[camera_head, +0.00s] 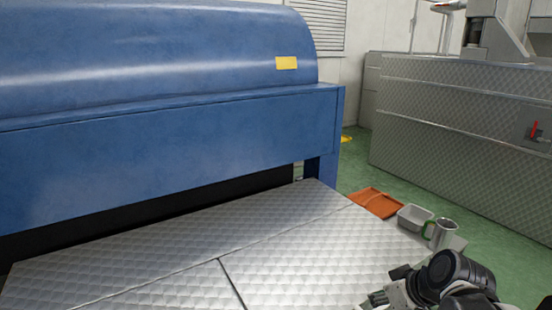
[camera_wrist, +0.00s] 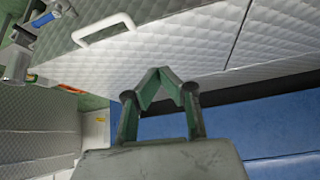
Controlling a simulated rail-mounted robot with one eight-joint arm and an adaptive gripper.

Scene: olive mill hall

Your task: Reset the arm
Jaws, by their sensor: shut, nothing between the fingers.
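My gripper (camera_head: 374,300) is at the bottom right of the head view, low over the near right part of the quilted metal table (camera_head: 175,262), partly cut off by the frame edge. In the wrist view my gripper (camera_wrist: 160,72) shows its two dark green fingers meeting at the tips in an inverted V. It is shut and empty. The table's metal top (camera_wrist: 195,45) lies beyond the fingertips in that view. I cannot tell the exact gap between the fingertips and the table.
An orange tray (camera_head: 377,203), a grey container (camera_head: 414,217) and a metal mug (camera_head: 440,234) stand along the table's right edge, the mug close to my arm. A big blue machine (camera_head: 160,150) overhangs the table's back. The table's middle is bare. Green floor lies to the right.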

